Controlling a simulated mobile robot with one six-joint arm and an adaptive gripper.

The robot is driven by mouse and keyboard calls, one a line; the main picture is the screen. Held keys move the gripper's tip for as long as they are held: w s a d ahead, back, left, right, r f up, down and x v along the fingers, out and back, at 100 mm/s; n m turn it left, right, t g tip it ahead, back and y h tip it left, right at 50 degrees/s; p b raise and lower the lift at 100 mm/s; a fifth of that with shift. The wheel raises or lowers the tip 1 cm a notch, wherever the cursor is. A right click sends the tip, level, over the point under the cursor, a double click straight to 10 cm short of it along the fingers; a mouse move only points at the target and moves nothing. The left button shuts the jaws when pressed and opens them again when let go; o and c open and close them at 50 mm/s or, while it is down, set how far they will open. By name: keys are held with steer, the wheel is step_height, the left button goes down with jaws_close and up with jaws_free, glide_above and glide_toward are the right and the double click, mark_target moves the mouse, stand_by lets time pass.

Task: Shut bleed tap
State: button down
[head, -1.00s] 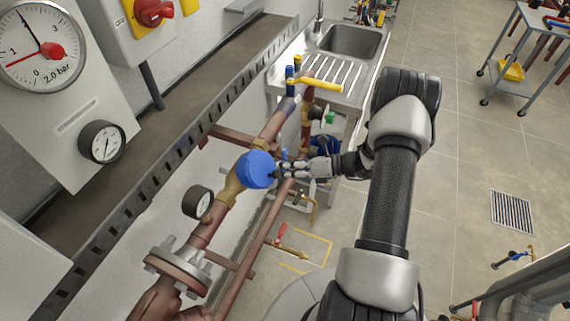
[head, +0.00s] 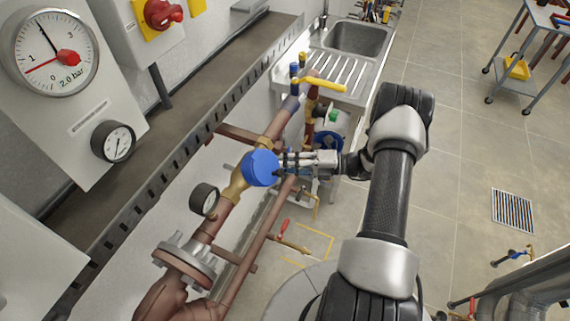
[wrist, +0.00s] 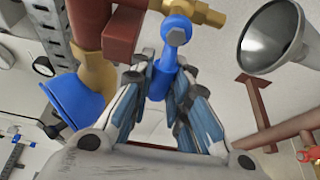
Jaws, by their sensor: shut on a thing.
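The bleed tap shows in the wrist view as a blue handle (wrist: 176,32) on a brass body (wrist: 205,12). My gripper (wrist: 162,82) has its blue-padded fingers on both sides of the lower part of this handle and is shut on it. In the head view my gripper (head: 289,161) is beside the big blue round cap (head: 260,168) on the brass pipe fitting. The tap handle is hidden or too small to tell there.
In the wrist view the blue cap (wrist: 70,100) is close left of my fingers, and a grey funnel (wrist: 270,38) is at the upper right. Copper pipes (head: 267,232), a small gauge (head: 204,199) and a flange (head: 185,260) are nearby. Open floor (head: 455,170) lies right.

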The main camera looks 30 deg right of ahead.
steer(key=shift+r+m, duration=0.25)
steer(key=shift+m, duration=0.15)
steer(key=c, duration=1.5)
jaws_free()
steer(key=shift+d, duration=0.1)
steer(key=v, duration=0.7)
steer(key=shift+s+d+f, duration=0.15)
steer(key=shift+s+d, duration=0.1)
steer(key=shift+d, duration=0.1)
